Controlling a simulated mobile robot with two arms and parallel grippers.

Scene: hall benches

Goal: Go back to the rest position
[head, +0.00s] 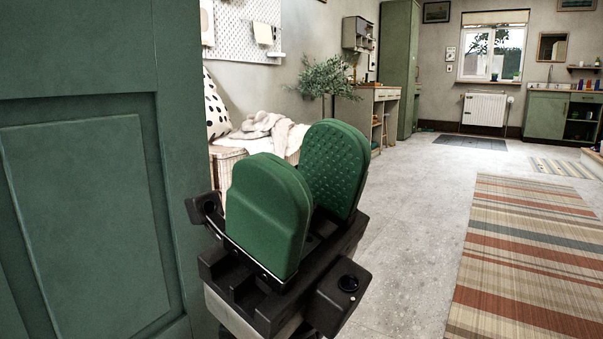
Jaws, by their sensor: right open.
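My right gripper (303,160) is in the lower middle of the head view, with two thick green finger pads on a black body. The pads point up and stand apart, so it is open. I see nothing held between them, though the near pad hides part of the gap. It is just right of a green panelled door or cabinet front (85,190); I cannot tell whether they touch. My left gripper is not in view.
A bench with a blanket (265,130) and a potted plant (325,78) are behind the gripper. A striped rug (530,255) lies on the grey floor (410,220) at right. A radiator (484,109) and a green sink cabinet (545,115) stand far back. The middle floor is clear.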

